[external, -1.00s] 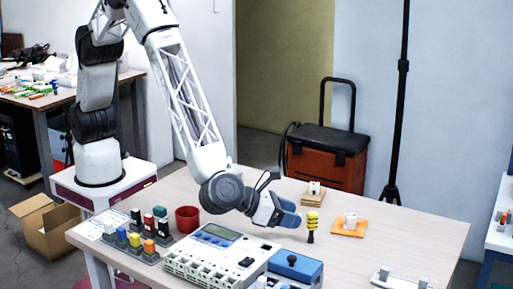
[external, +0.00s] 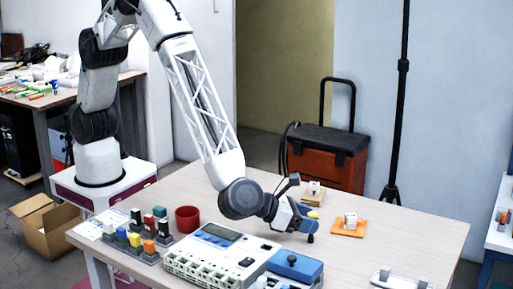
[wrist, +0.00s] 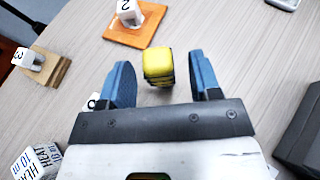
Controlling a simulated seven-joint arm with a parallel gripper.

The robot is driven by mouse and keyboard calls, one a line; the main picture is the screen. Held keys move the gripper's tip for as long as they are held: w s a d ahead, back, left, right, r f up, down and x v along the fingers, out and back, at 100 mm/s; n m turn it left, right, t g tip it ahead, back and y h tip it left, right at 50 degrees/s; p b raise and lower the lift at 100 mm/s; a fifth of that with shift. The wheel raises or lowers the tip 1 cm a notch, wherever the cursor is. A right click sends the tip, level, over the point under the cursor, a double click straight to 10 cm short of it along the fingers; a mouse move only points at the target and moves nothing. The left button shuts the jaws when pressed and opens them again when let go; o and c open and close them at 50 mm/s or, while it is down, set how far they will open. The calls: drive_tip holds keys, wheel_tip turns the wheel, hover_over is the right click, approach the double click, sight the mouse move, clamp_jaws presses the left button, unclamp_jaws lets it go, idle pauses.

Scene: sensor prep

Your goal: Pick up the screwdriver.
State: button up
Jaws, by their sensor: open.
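The screwdriver has a yellow and black handle (wrist: 158,65) and stands upright on the table. In the wrist view its handle is between the two blue fingers of my gripper (wrist: 164,82), with a gap on each side. In the external view my gripper (external: 302,222) hides most of the screwdriver. Only a bit of yellow top (external: 313,214) and the dark lower end (external: 310,239) show there. The gripper is open.
An orange pad with a white block numbered 2 (wrist: 128,12) and a wooden stand with block 3 (wrist: 30,60) are nearby. A blue box (external: 296,265), a grey instrument (external: 205,265) and a red cup (external: 187,218) stand on the table. The right side is mostly clear.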

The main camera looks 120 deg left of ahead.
sight(313, 213)
drive_tip(key=shift+x, duration=0.75)
drive_tip(key=c, duration=1)
drive_tip(key=shift+r, duration=0.15)
drive_tip(key=shift+r, duration=0.75)
wheel_tip(313, 213, up, 2)
drive_tip(key=shift+r, duration=0.1)
drive_tip(key=s+a, duration=0.1)
drive_tip(key=s, duration=1.4)
drive_tip(key=shift+s+a+r, duration=0.35)
drive_tip(key=shift+s+r, duration=0.05)
drive_tip(key=shift+r, duration=0.1)
